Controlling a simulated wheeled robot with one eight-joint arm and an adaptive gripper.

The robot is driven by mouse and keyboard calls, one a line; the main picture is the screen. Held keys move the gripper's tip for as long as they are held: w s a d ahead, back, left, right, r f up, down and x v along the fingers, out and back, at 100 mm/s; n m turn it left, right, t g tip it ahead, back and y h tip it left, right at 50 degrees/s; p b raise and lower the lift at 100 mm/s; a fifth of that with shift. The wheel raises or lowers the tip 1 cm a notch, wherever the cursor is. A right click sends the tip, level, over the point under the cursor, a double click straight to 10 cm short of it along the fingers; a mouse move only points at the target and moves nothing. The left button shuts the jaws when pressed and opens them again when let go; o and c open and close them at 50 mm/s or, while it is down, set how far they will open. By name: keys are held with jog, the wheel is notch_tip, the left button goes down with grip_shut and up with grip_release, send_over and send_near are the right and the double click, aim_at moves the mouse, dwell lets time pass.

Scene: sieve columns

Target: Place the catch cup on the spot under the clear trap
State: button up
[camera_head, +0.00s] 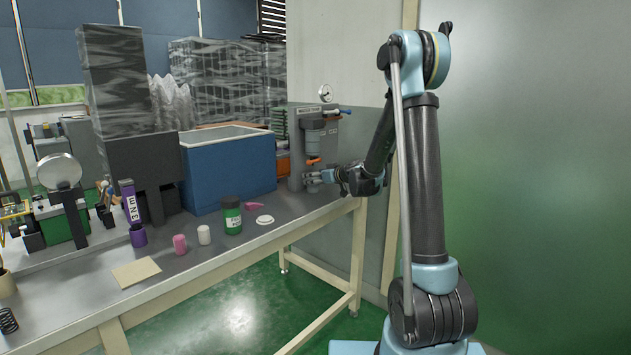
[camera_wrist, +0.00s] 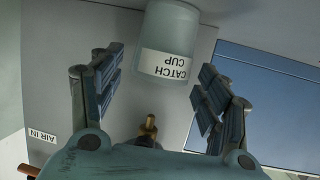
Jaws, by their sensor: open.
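The catch cup (camera_wrist: 172,40), a pale translucent cylinder with an upside-down "CATCH CUP" label, shows at the top middle of the wrist view. My gripper (camera_wrist: 160,65) is open, with one finger on each side of the cup's labelled end. Gaps show between the cup and both fingers. In the head view my gripper (camera_head: 318,177) is at the far right end of the bench, in front of a grey wall unit (camera_head: 298,140). I cannot make out the cup, the clear trap or the spot for certain there.
A large blue bin (camera_head: 228,175) stands left of the unit on the bench (camera_head: 195,262). A green-labelled jar (camera_head: 231,217), a white disc (camera_head: 265,220), a pink jar (camera_head: 179,244) and a white jar (camera_head: 204,235) stand nearer. A brass fitting (camera_wrist: 149,128) shows between the fingers' bases.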

jog(key=v, duration=1.2)
jog(key=s+d+f+m+g+h, duration=0.2)
jog(key=s+d, duration=0.4)
jog(key=s, duration=0.8)
jog(key=s+d+f+m+g+h, duration=0.3)
jog(key=s+d+f, duration=0.3)
jog(key=s, duration=0.9)
jog(key=s+d+f+m+g+h, duration=0.3)
jog(key=s+d, duration=0.4)
jog(key=s, duration=0.8)
jog(key=shift+d+f+h, duration=0.2)
jog(key=shift+f+h, duration=0.6)
jog(key=shift+h, duration=0.3)
jog(key=shift+w+f+g, duration=0.2)
jog(key=shift+w+g, duration=0.1)
jog(key=shift+w, duration=0.2)
